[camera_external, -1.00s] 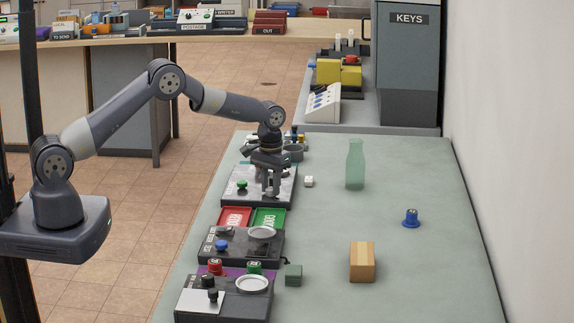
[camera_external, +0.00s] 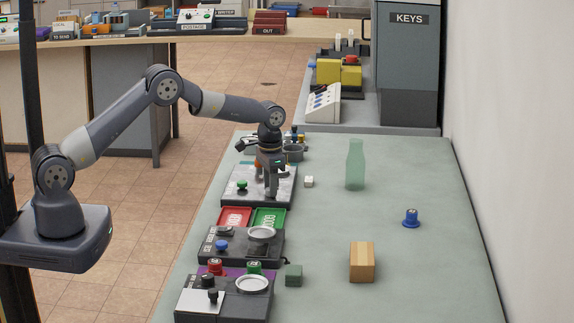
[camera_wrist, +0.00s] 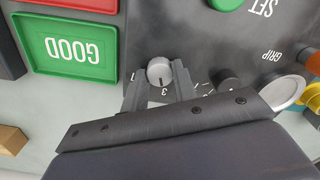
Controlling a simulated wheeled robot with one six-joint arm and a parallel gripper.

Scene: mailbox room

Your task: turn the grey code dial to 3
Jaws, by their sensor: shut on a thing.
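The grey code dial (camera_wrist: 160,69) is a small round knob on the dark panel (camera_wrist: 190,40) in the wrist view. My gripper (camera_wrist: 159,82) is shut on it, one finger on each side. A dark mark on the dial's face lies toward the printed 3 at its lower edge. Other scale marks show to the right and a numeral shows partly at the left. In the external view my gripper (camera_external: 271,190) points straight down onto the panel (camera_external: 240,186); the dial is hidden there by the fingers.
A green knob (camera_external: 242,186) and a dark knob (camera_wrist: 229,80) are on the same panel. The green GOOD tray (camera_external: 269,217) and a red tray (camera_external: 235,216) lie in front.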

